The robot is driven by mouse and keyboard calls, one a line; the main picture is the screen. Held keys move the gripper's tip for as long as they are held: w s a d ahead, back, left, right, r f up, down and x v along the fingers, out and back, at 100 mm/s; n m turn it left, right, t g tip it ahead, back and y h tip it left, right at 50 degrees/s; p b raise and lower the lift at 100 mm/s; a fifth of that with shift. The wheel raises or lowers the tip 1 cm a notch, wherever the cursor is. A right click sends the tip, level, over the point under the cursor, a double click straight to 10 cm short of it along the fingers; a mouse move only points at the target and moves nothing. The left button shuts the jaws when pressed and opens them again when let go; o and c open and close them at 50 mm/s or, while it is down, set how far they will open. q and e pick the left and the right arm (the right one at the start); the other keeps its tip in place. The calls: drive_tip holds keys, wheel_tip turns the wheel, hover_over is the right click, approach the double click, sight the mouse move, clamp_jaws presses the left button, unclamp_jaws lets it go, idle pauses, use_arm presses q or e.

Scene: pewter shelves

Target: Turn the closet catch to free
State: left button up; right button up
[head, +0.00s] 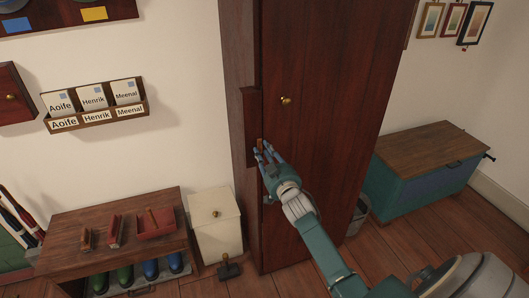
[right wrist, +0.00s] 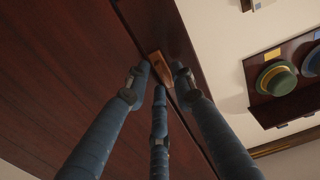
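The closet catch (head: 261,144) is a small orange-brown wooden piece at the left edge of the dark red-brown closet door (head: 325,110), beside the frame. In the head view it looks roughly upright, its lower end partly hidden by my fingers. My right gripper (head: 265,157) reaches up to it from below right. In the right wrist view the catch (right wrist: 157,66) lies between the blue fingertips of this gripper (right wrist: 161,74). A small gap shows on the right finger's side; contact on the left is unclear. My left gripper is not in view.
A brass knob (head: 286,100) sits on the door, right of the catch. A low shoe bench (head: 75,222) and a cream cabinet (head: 215,235) stand left of the closet. A bin (head: 357,215) and teal chest (head: 425,190) stand right.

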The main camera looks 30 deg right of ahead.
drive_tip(key=shift+s, duration=0.1)
drive_tip(key=v, duration=1.1)
drive_tip(key=shift+s, duration=0.4)
